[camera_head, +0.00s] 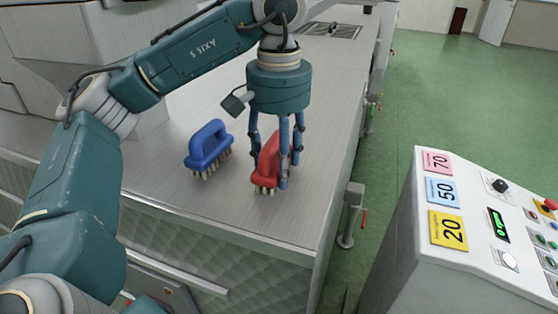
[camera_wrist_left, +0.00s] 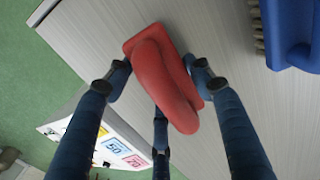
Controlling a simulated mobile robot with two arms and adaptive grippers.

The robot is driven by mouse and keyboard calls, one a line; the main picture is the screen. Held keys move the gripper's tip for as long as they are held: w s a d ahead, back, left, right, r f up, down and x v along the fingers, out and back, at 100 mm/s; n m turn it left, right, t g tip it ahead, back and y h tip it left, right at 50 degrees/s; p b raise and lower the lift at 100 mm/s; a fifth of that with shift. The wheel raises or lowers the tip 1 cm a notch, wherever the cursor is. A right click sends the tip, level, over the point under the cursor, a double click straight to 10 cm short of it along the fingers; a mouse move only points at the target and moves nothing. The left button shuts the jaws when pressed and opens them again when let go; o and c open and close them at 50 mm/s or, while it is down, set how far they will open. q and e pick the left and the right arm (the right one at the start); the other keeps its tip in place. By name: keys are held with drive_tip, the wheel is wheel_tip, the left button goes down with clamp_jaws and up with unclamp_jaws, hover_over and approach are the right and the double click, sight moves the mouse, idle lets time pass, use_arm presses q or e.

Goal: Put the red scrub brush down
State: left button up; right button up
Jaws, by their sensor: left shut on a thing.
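The red scrub brush (camera_head: 267,168) is at the right part of the metal counter, bristles down, its handle upward. My left gripper (camera_head: 275,178) reaches down from above with its blue fingers around the brush and is shut on it. In the left wrist view the red brush (camera_wrist_left: 163,78) lies between the fingertips (camera_wrist_left: 160,75). The bristles are at or very near the counter top; I cannot tell whether they touch. My right gripper is not in view.
A blue scrub brush (camera_head: 208,148) stands on the counter (camera_head: 170,180) just left of the red one. The counter's right edge is close, with green floor (camera_head: 415,110) beyond. A control panel (camera_head: 470,230) with numbered cards stands at the right.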

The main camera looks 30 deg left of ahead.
use_arm(q)
drive_tip(key=shift+f, duration=0.15)
drive_tip(key=o, duration=1)
drive_tip(key=shift+d, duration=0.1)
drive_tip(key=shift+o, duration=1.2)
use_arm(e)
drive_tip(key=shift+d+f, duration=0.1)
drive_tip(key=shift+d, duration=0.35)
use_arm(q)
drive_tip(key=shift+r, duration=0.3)
wheel_tip(320, 180, up, 12)
drive_tip(key=shift+f+p, duration=0.15)
drive_tip(key=shift+p, duration=1.05)
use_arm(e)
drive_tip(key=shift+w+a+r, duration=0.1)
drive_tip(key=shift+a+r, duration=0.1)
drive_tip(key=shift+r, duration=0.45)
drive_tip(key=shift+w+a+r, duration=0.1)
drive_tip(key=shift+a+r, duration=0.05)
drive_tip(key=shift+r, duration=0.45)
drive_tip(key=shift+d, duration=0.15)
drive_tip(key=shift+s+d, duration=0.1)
